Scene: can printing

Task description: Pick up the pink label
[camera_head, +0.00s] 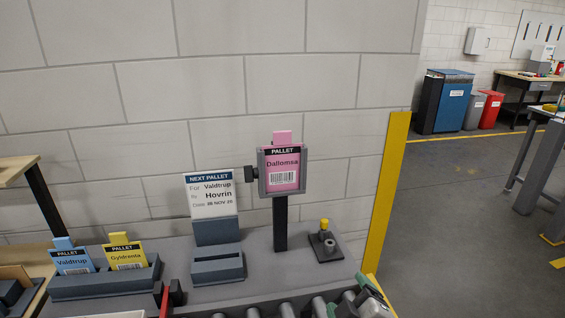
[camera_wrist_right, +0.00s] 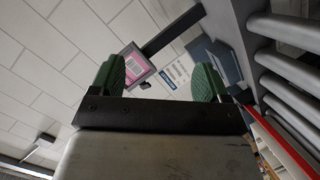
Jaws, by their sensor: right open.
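The pink label (camera_head: 283,172), marked "Pallet Dallomsa" with a barcode, sits upright in a grey frame holder (camera_head: 262,187) on a dark post. Its pink tab sticks up above the frame. My right gripper (camera_head: 356,289) is low at the bottom right of the head view, below and right of the label, apart from it. In the right wrist view, its green fingertips (camera_wrist_right: 158,78) are spread wide with nothing held, and the pink label (camera_wrist_right: 133,62) shows beyond them, tilted in the picture. My left gripper is not in view.
A tray (camera_head: 105,284) holds a blue label (camera_head: 72,260) and a yellow label (camera_head: 125,252). A "Next Pallet" card (camera_head: 211,195) stands in a grey stand left of the post. A small yellow-topped device (camera_head: 325,244) is right of it. Rollers (camera_head: 287,309) run along the front.

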